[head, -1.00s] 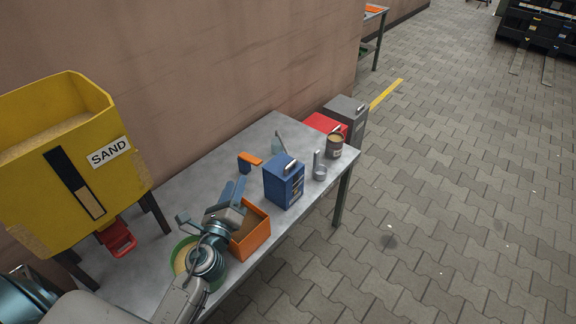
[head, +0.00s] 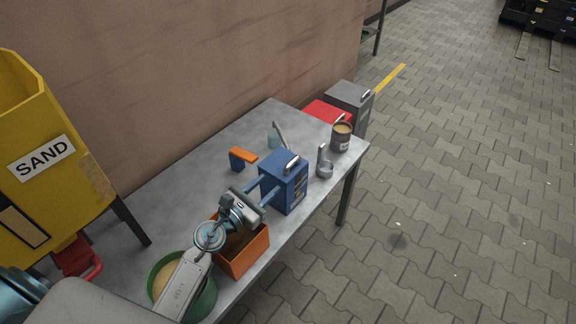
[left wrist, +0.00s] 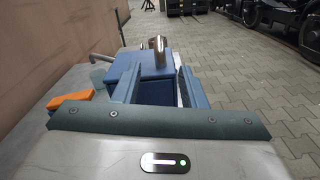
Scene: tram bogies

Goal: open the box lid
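A blue box (head: 284,186) with a metal handle (head: 292,164) on its lid stands upright on the grey table (head: 190,178). The lid looks closed. My left gripper (head: 266,189) is at the box's near left side, its two blue fingers apart and pointing at it. In the left wrist view the box (left wrist: 155,70) lies ahead, with part of it between the open fingers (left wrist: 158,88) and the handle (left wrist: 160,48) above. I cannot tell whether the fingers touch the box. My right gripper is not in view.
An orange open box (head: 243,262) and a green bowl (head: 206,300) stand under my left arm. An orange-and-blue tool (head: 242,159), a grey metal holder (head: 324,166) and a can (head: 341,137) are near the blue box. A yellow sand bin (head: 60,120) stands at left.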

